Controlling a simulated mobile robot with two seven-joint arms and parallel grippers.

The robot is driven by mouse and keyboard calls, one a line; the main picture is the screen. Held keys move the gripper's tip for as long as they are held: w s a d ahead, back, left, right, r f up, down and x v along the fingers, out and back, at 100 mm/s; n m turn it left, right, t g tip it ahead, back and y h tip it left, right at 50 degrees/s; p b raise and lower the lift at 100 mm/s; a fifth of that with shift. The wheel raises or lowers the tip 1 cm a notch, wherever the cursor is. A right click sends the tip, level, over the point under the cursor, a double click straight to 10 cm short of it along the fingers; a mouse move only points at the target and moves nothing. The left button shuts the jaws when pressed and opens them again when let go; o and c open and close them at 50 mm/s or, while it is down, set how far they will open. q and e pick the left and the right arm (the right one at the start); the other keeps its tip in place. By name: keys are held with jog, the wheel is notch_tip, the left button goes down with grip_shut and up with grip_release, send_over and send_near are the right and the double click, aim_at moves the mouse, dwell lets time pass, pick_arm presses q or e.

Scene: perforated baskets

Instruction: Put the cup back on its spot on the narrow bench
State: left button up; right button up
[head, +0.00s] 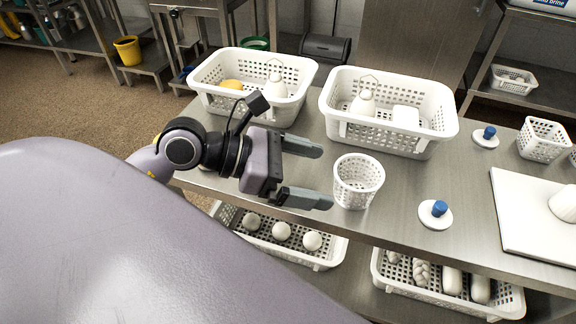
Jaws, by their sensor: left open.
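A white perforated cup (358,182) stands upright on the steel bench (395,215), near its front edge. My left gripper (321,175) comes in from the left with its two fingers spread and nothing between them. The fingertips point right toward the cup and are just to its left; I cannot tell whether they touch it. A smaller perforated cup (543,140) stands farther right on the bench. No marked spot for a cup can be made out. My right gripper is not in view.
Two white baskets (388,139) (252,109) holding bottles and other items stand behind the cup. Blue-knobbed discs (435,215) (485,138) and a white board (525,220) lie to the right. Baskets with round and long items sit on the lower shelf. Bare steel separates cup and near disc.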

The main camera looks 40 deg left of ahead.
pick_arm(q)
jog(key=shift+v, duration=2)
jog(key=shift+s, duration=0.1)
